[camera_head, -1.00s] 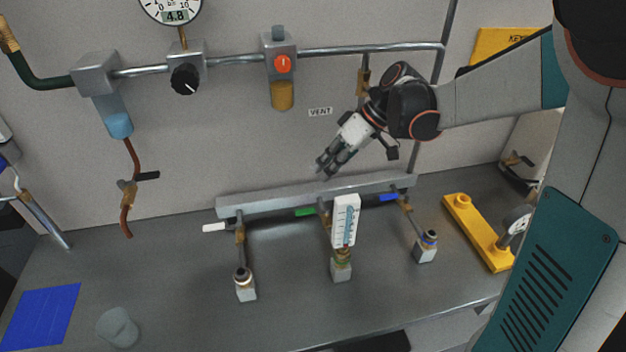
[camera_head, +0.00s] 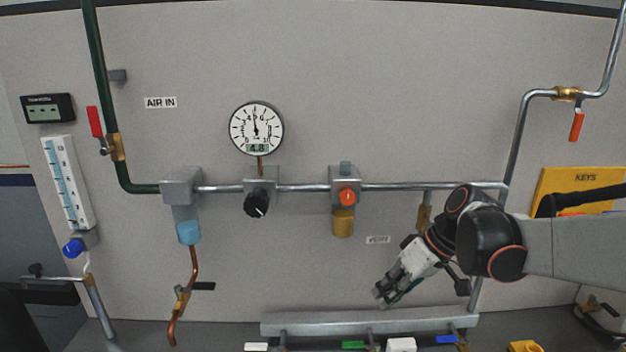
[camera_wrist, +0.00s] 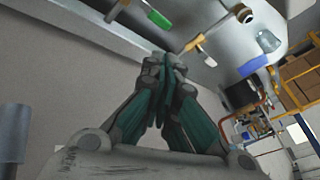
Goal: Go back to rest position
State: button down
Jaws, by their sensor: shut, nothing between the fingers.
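My gripper (camera_head: 384,297) is shut and empty in the head view. It hangs in front of the grey wall panel, left of the dark arm joint and just above the grey manifold bar (camera_head: 345,322). It touches nothing that I can see. In the wrist view my gripper's fingers (camera_wrist: 165,65) meet at their tips. The manifold bar (camera_wrist: 95,30) and a green valve handle (camera_wrist: 160,19) lie beyond them.
A round gauge (camera_head: 256,128), a black knob (camera_head: 257,204) and an orange-topped regulator (camera_head: 346,196) sit along the pipe. A yellow KEYS box (camera_head: 578,186) is behind my arm at right. The upper wall is mostly clear.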

jog(key=s+d+r+m+t+h+p, duration=0.1)
jog(key=s+r+m+t+h+p, duration=0.1)
jog(key=s, duration=0.6)
jog(key=s+d+r+m+t+h+p, duration=0.2)
jog(key=s+r, duration=0.4)
jog(key=s, duration=0.3)
jog(key=shift+d+m+t+h+p, duration=0.15)
jog(key=shift+m+t+h+p, duration=0.45)
jog(key=shift+m+h+p, duration=0.45)
jog(key=c, duration=2.3)
grip_release()
